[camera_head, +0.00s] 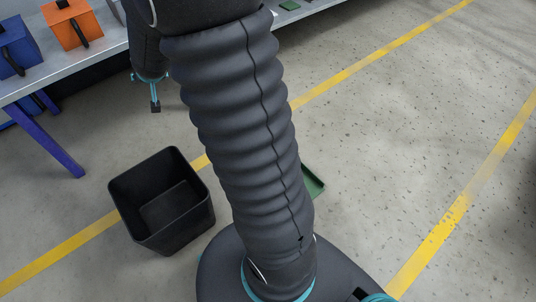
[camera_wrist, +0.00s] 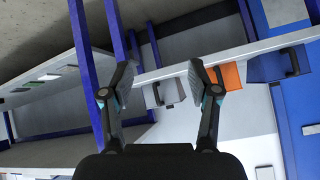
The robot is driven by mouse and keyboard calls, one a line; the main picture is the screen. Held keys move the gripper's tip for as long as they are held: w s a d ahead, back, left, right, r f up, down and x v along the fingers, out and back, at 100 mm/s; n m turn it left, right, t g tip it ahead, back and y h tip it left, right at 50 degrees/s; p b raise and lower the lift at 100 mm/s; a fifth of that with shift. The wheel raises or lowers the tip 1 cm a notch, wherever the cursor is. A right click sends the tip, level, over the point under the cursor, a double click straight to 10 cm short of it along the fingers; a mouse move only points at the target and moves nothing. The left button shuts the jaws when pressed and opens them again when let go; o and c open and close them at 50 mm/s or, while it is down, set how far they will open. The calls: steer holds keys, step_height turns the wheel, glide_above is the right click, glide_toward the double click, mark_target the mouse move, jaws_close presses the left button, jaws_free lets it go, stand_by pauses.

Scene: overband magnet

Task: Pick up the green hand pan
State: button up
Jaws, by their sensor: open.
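The green hand pan (camera_head: 314,183) appears to be the green piece on the floor in the head view, just right of my dark ribbed arm. The arm hides much of it, so its full shape and handle cannot be told. My gripper (camera_wrist: 161,92) is open and empty in the wrist view, with its two fingers well apart. In the head view, a part of it (camera_head: 155,105) hangs past the bench edge, up and left of the pan and far from it. The pan on the floor is not seen in the wrist view.
A black open bin (camera_head: 163,240) stands on the floor at left. A grey bench (camera_head: 112,42) with a blue box (camera_head: 18,47) and an orange box (camera_head: 70,24) runs along the top left. The floor at right, with yellow lines, is clear.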

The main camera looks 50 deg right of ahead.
steer(key=d+f+m+g+h, duration=0.2)
steer(key=d+f+g+h, duration=0.1)
steer(key=d+f, duration=0.65)
steer(key=d+f+m+g+h, duration=0.25)
steer(key=d+f, duration=0.35)
steer(key=f, duration=0.6)
steer(key=shift+s+d+f+m+g+h+b, duration=0.1)
steer(key=shift+s+d+f+m+g+h, duration=0.4)
steer(key=shift+s+d+f+g, duration=2.25)
steer(key=shift+s+d+f+m+g+h+b, duration=0.25)
steer(key=shift+s+d+f+h, duration=0.85)
steer(key=shift+s+f, duration=3.4)
steer(key=shift+s+d+f+m+g+h, duration=0.1)
steer(key=shift+s+d+f+g+h, duration=0.25)
steer(key=shift+s+d+f+g, duration=2.5)
steer(key=shift+s+a+f+t, duration=0.35)
steer(key=shift+s+t, duration=0.1)
steer(key=shift+t, duration=0.15)
steer(key=shift+s+a+f+t, duration=0.2)
steer(key=shift+s+f+t, duration=0.2)
steer(key=shift+t, duration=0.2)
jaws_close()
